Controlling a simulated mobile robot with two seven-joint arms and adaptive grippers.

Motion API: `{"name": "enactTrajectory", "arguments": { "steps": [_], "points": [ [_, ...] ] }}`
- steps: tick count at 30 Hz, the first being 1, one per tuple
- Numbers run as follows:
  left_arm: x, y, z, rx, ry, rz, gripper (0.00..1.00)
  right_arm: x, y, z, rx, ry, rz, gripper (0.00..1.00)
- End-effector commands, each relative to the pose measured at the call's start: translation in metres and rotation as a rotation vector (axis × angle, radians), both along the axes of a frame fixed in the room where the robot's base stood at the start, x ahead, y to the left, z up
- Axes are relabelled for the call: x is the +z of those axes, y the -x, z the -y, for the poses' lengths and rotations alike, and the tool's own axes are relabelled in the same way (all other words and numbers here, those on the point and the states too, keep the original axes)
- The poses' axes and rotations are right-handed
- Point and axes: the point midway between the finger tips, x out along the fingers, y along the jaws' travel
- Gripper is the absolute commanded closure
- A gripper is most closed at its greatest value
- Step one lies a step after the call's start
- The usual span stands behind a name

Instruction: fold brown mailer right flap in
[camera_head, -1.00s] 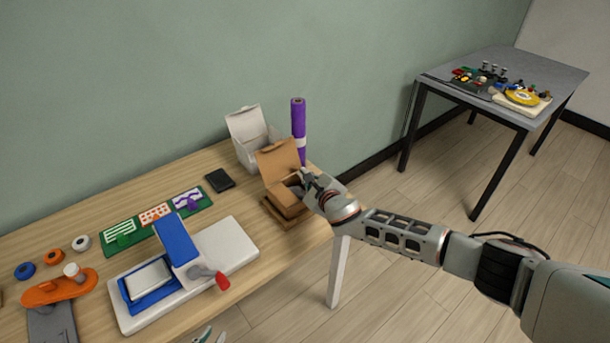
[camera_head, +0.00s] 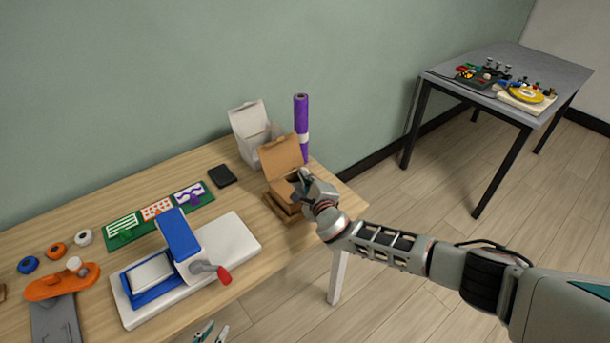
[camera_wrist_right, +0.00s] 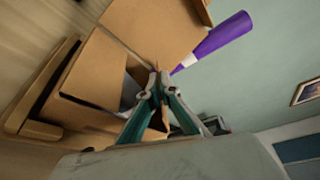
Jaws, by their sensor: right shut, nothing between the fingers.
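The brown mailer (camera_head: 281,154) stands at the table's right end with its lid raised. It also shows in the right wrist view (camera_wrist_right: 98,72). My right gripper (camera_head: 304,177) is at the mailer's right side. In the wrist view its fingertips (camera_wrist_right: 154,86) are together and empty, over the mailer's edge by a dark opening. The wrist covers most of the right side in the head view, so I cannot tell the right flap's exact angle. Only the tips of my left gripper (camera_head: 211,332) show at the bottom edge, apart and empty.
A white open box (camera_head: 248,120) and a purple roll (camera_head: 301,118) stand behind the mailer. A black flat item (camera_head: 222,176) lies to its left. A blue and white press (camera_head: 180,240) with a red-tipped lever is in front. Right of the mailer is the table's edge.

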Motion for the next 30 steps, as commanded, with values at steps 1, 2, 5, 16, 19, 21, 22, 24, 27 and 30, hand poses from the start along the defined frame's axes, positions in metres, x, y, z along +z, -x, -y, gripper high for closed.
{"name": "enactTrajectory", "arguments": {
  "steps": [1, 2, 5, 16, 19, 21, 22, 24, 27, 30],
  "points": [
    [0.0, 0.0, 0.0, -0.001, -0.001, 0.001, 0.82, 0.0, 0.0, 0.0, 0.0, 0.0, -0.001, 0.83],
    [0.0, 0.0, 0.0, -0.001, -0.001, 0.001, 0.82, 0.0, 0.0, 0.0, 0.0, -0.001, -0.001, 0.82],
    [0.0, 0.0, -0.001, -0.003, -0.002, 0.0, 0.82, -0.001, 0.0, 0.0, 0.0, -0.001, -0.001, 0.82],
    [-0.003, 0.003, 0.001, -0.002, 0.0, -0.007, 0.82, -0.001, 0.0, 0.0, 0.001, -0.008, -0.008, 0.82],
    [-0.001, 0.002, 0.0, -0.001, -0.001, -0.006, 0.82, 0.001, -0.001, 0.002, 0.0, -0.044, -0.035, 0.82],
    [0.0, 0.002, 0.0, -0.001, -0.001, -0.006, 0.82, 0.005, -0.002, 0.003, 0.0, -0.089, -0.066, 0.82],
    [0.001, 0.002, 0.0, -0.001, -0.001, -0.006, 0.82, 0.006, -0.002, 0.004, 0.0, -0.114, -0.083, 0.82],
    [0.001, 0.002, 0.0, -0.002, -0.001, -0.005, 0.82, 0.009, -0.004, 0.006, 0.0, -0.176, -0.128, 0.82],
    [0.0, 0.002, 0.0, -0.001, -0.002, -0.005, 0.82, 0.013, -0.006, 0.009, -0.001, -0.273, -0.198, 0.82],
    [0.004, 0.002, 0.0, -0.001, -0.002, -0.005, 0.82, 0.016, 0.005, 0.013, 0.001, -0.305, -0.226, 0.82]
  ]
}}
